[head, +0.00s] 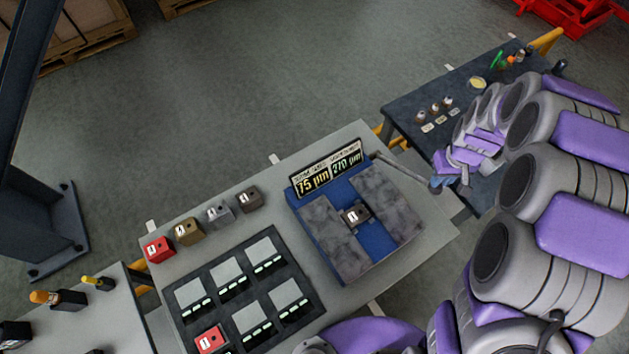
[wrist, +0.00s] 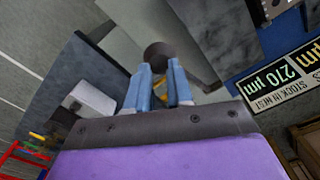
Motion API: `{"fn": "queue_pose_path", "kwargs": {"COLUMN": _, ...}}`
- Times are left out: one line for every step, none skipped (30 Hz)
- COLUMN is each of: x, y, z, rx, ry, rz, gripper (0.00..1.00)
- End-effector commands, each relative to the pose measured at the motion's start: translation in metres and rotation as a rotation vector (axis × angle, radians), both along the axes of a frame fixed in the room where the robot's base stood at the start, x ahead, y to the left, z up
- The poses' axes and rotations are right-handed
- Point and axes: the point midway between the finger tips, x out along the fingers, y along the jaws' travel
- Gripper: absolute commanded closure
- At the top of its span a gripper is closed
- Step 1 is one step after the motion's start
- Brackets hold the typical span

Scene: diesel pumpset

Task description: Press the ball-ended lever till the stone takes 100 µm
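A blue fixture (head: 348,262) with two mottled grey stone slabs sits on the grey bench, a small dark block (head: 355,215) marked 1 between the slabs. Its display (head: 325,174) reads 75 µm in yellow and 270 µm in green; the wrist view shows 270 µm over "STOCK IN NEST" (wrist: 273,84). A lever (head: 405,169) runs right from beside the display to its ball end. The dark ball (wrist: 158,53) shows at my blue fingertips. My gripper (wrist: 159,68) has its fingers apart, the ball spanning the gap; whether they clamp it I cannot tell.
Red, brown, grey and dark blocks (head: 214,213) line the bench's back left. A dark tray (head: 231,272) with several light pads and a red block (head: 209,340) lies in front. A dark side table (head: 405,115) holds small items behind my arm.

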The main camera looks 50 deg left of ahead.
Motion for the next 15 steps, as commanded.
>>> {"fn": "queue_pose_path", "kwargs": {"x": 0.000, "y": 0.000, "z": -0.004, "rx": 0.000, "ry": 0.001, "rz": 0.000, "gripper": 0.79}}
{"fn": "queue_pose_path", "kwargs": {"x": 0.000, "y": 0.000, "z": -0.006, "rx": -0.001, "ry": 0.002, "rz": 0.000, "gripper": 0.79}}
{"fn": "queue_pose_path", "kwargs": {"x": 0.000, "y": 0.000, "z": -0.008, "rx": -0.001, "ry": 0.002, "rz": 0.000, "gripper": 0.79}}
{"fn": "queue_pose_path", "kwargs": {"x": -0.001, "y": 0.000, "z": -0.010, "rx": -0.001, "ry": 0.002, "rz": 0.000, "gripper": 0.79}}
{"fn": "queue_pose_path", "kwargs": {"x": -0.001, "y": 0.000, "z": -0.011, "rx": -0.001, "ry": 0.002, "rz": 0.000, "gripper": 0.79}}
{"fn": "queue_pose_path", "kwargs": {"x": -0.001, "y": 0.000, "z": -0.014, "rx": -0.002, "ry": 0.003, "rz": 0.000, "gripper": 0.79}}
{"fn": "queue_pose_path", "kwargs": {"x": -0.001, "y": 0.000, "z": -0.015, "rx": -0.002, "ry": 0.003, "rz": 0.000, "gripper": 0.79}}
{"fn": "queue_pose_path", "kwargs": {"x": -0.001, "y": 0.000, "z": -0.017, "rx": -0.002, "ry": 0.004, "rz": 0.000, "gripper": 0.79}}
{"fn": "queue_pose_path", "kwargs": {"x": -0.001, "y": 0.001, "z": -0.019, "rx": -0.002, "ry": 0.004, "rz": 0.000, "gripper": 0.79}}
{"fn": "queue_pose_path", "kwargs": {"x": -0.001, "y": 0.001, "z": -0.021, "rx": -0.002, "ry": 0.004, "rz": 0.000, "gripper": 0.79}}
{"fn": "queue_pose_path", "kwargs": {"x": -0.001, "y": 0.001, "z": -0.022, "rx": -0.003, "ry": 0.003, "rz": 0.000, "gripper": 0.79}}
{"fn": "queue_pose_path", "kwargs": {"x": -0.001, "y": 0.001, "z": -0.022, "rx": -0.003, "ry": 0.003, "rz": 0.000, "gripper": 0.79}}
{"fn": "queue_pose_path", "kwargs": {"x": -0.001, "y": 0.001, "z": -0.023, "rx": -0.003, "ry": 0.003, "rz": 0.000, "gripper": 0.79}}
{"fn": "queue_pose_path", "kwargs": {"x": -0.001, "y": 0.001, "z": -0.023, "rx": -0.003, "ry": 0.003, "rz": 0.000, "gripper": 0.79}}
{"fn": "queue_pose_path", "kwargs": {"x": -0.001, "y": 0.001, "z": -0.024, "rx": -0.003, "ry": 0.003, "rz": 0.000, "gripper": 0.79}}
